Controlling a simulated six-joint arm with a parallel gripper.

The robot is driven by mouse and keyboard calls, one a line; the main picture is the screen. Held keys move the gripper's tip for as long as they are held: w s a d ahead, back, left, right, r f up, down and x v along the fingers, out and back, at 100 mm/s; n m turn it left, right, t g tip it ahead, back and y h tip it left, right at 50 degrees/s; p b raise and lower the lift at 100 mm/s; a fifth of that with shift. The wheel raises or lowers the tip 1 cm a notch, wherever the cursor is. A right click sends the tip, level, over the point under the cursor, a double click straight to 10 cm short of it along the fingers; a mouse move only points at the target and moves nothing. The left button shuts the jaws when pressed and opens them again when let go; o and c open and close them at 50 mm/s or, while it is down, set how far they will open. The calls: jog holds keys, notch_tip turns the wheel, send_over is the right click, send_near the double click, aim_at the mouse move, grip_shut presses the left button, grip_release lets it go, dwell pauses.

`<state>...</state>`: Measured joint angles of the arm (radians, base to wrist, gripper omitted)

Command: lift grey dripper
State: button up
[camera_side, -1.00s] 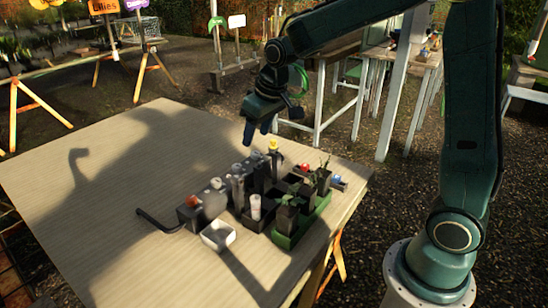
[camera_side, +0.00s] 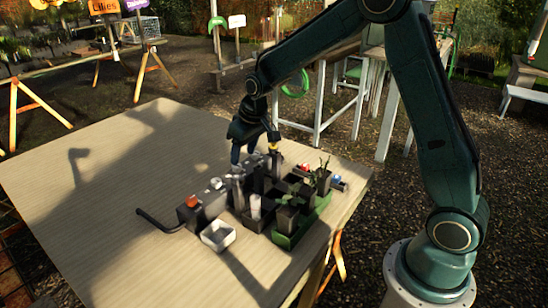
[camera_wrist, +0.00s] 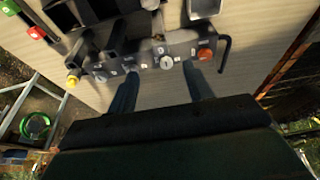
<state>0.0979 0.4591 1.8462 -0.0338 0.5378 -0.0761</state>
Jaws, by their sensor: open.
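A row of dark holders with coloured tops runs across the table. Grey tops stand between an orange top (camera_side: 192,201) and a yellow top (camera_side: 273,147). One grey knob-like top (camera_side: 215,184) is beside the orange one; a grey top also shows in the wrist view (camera_wrist: 166,62). I cannot tell for sure which is the grey dripper. My gripper (camera_side: 255,154) is open and points down at the far side of the row. In the wrist view its fingers (camera_wrist: 160,72) are apart, reaching toward the grey tops, with nothing seen between them.
A white tray (camera_side: 218,237) sits in front of the row. A green-edged tray (camera_side: 289,241) with dark pots and seedlings is on the right. A black bent rod (camera_side: 155,221) lies left. The table's left half (camera_side: 90,200) is clear.

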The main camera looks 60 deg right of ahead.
aim_at(239, 177)
jog(key=shift+x, duration=2.9)
jog(key=shift+x, duration=2.55)
jog(key=shift+s, duration=0.2)
jog(key=shift+c, duration=0.4)
jog(key=c, duration=1)
